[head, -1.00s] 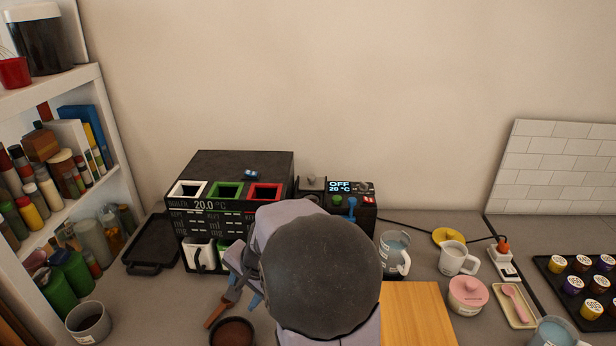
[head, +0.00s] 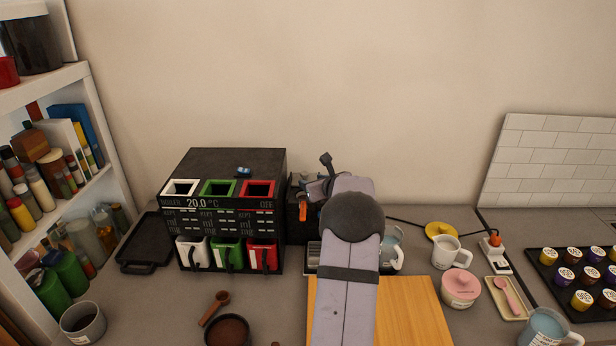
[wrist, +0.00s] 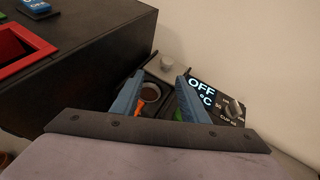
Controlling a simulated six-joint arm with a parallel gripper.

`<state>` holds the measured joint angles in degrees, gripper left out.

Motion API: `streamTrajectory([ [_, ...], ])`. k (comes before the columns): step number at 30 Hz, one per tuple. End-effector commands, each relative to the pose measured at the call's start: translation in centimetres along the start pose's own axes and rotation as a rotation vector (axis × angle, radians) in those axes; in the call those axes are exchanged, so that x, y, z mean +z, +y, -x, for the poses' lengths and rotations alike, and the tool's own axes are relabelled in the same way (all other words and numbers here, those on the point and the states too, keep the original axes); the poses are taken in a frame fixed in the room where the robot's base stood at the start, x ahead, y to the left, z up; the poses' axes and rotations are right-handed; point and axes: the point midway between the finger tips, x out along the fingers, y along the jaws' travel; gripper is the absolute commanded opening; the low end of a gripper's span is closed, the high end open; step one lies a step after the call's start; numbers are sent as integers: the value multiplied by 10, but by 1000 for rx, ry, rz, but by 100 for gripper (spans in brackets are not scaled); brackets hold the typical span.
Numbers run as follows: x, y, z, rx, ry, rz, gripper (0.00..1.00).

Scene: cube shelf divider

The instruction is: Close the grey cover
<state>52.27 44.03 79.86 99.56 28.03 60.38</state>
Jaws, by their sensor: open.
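The grey cover, with a pale round knob (wrist: 167,62), is at the back of a small black machine in the wrist view. In front of it is an uncovered round well (wrist: 150,92) with dark brown contents. The cover seems raised behind the well; its exact tilt is hard to tell. My gripper (wrist: 157,97) is open and empty. Its two blue fingers are over the machine's top, one on each side of the well. In the head view my gripper (head: 313,190) is over the machine (head: 297,226), and my arm hides much of it.
The black dispenser (head: 238,160) with white, green and red openings stands close on the left. The machine's display (wrist: 201,88) is just right of the fingers. A glass mug (head: 393,250) and wooden board (head: 410,310) are on the right. A spoon (head: 214,308) and bowl (head: 228,330) are in front.

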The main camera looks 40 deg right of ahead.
Motion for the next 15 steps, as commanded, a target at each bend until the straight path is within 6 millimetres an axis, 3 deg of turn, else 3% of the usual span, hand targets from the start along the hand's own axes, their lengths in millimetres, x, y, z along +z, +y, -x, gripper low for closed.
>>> streamTrajectory([
  [4,4,-12,-8,-17,-42,-74,40],
  [15,7,-14,-14,-19,-49,-88,40],
])
